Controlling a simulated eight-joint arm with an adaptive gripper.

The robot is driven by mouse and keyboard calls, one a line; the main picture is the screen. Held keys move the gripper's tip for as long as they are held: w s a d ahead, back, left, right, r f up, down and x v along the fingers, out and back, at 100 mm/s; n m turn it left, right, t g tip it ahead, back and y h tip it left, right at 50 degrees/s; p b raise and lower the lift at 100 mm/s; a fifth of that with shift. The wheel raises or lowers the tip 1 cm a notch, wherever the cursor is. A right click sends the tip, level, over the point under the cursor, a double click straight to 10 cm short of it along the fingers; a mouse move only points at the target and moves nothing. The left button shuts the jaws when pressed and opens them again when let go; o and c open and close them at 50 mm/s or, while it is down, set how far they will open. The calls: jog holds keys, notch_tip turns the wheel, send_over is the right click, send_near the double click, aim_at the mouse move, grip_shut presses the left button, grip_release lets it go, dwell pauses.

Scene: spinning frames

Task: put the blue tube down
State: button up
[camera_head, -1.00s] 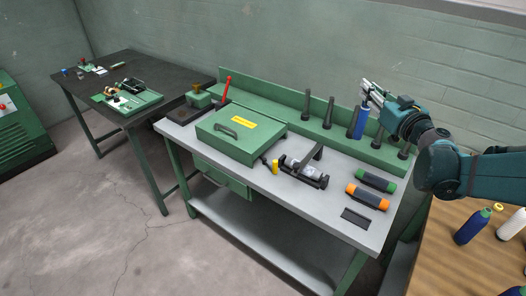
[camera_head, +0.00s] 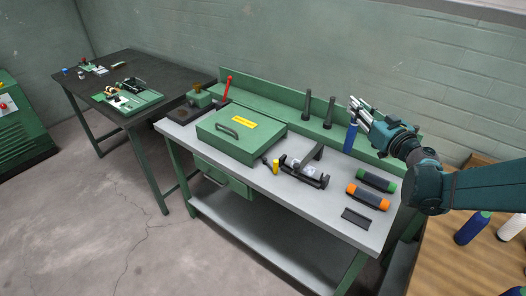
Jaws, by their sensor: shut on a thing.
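The blue tube (camera_head: 350,138) hangs upright below my gripper (camera_head: 355,112), near the green back ledge (camera_head: 262,97) of the grey workbench. My gripper is shut on its top end. The tube's lower end shows against the bench, and I cannot tell whether it touches anything. Two dark upright pegs (camera_head: 329,112) stand on the ledge to the left of the tube.
A green case (camera_head: 240,135) with a yellow label sits on the workbench (camera_head: 277,193). A black holder (camera_head: 305,172), a green-ended tube (camera_head: 376,180), an orange-ended tube (camera_head: 367,197) and a dark plate (camera_head: 356,218) lie nearby.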

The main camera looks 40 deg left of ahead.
aim_at(355, 132)
dwell(0.4)
jog(key=shift+f+b, duration=0.8)
jog(key=shift+f, duration=2.3)
jog(key=shift+f+b, duration=0.5)
jog(key=shift+f, duration=1.6)
jog(key=o, duration=0.8)
jog(key=shift+r, duration=0.1)
jog(key=shift+o, duration=0.2)
jog(key=shift+r, duration=0.1)
